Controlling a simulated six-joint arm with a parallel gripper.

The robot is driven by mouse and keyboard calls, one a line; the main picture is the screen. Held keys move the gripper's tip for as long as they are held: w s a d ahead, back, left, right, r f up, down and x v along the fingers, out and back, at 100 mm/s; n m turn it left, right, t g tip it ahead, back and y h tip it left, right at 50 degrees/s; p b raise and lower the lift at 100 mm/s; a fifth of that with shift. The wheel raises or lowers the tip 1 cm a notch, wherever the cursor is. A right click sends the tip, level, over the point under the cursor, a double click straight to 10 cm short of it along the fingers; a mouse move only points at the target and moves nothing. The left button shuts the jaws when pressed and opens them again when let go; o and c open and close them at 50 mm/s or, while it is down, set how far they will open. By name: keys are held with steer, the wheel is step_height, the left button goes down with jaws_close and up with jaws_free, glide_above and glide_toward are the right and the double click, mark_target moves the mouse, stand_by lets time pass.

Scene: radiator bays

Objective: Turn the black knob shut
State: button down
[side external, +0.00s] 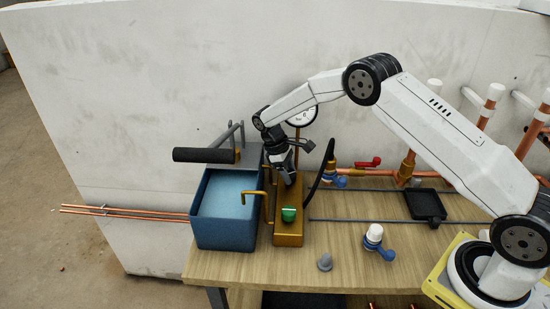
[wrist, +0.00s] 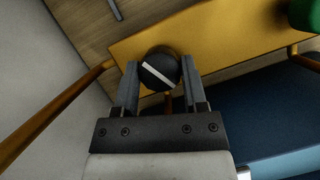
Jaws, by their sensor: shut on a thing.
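The black knob (wrist: 160,66) is round, with a white line across its face. In the wrist view the line slants from upper left to lower right. It sits on a brass-coloured block (wrist: 215,42), which also shows in the side view (side external: 288,239). My gripper (wrist: 160,72) has a finger on each side of the knob and is shut on it. In the side view my gripper (side external: 286,172) reaches down over the far end of the block and hides most of the knob. A green knob (side external: 289,214) sits at the near end of the block.
A blue tank (side external: 225,238) stands just left of the block, with a copper spout (side external: 254,193) over it. A black hose (side external: 318,178) and a pipe with a red-handled valve (side external: 368,163) lie to the right. A white-and-blue valve (side external: 374,236) and grey cap (side external: 325,262) stand on the bench.

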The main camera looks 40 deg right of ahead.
steer(key=shift+m, duration=0.5)
steer(key=shift+y, duration=0.3)
steer(key=shift+c, duration=0.7)
jaws_free()
steer(key=v, duration=0.8)
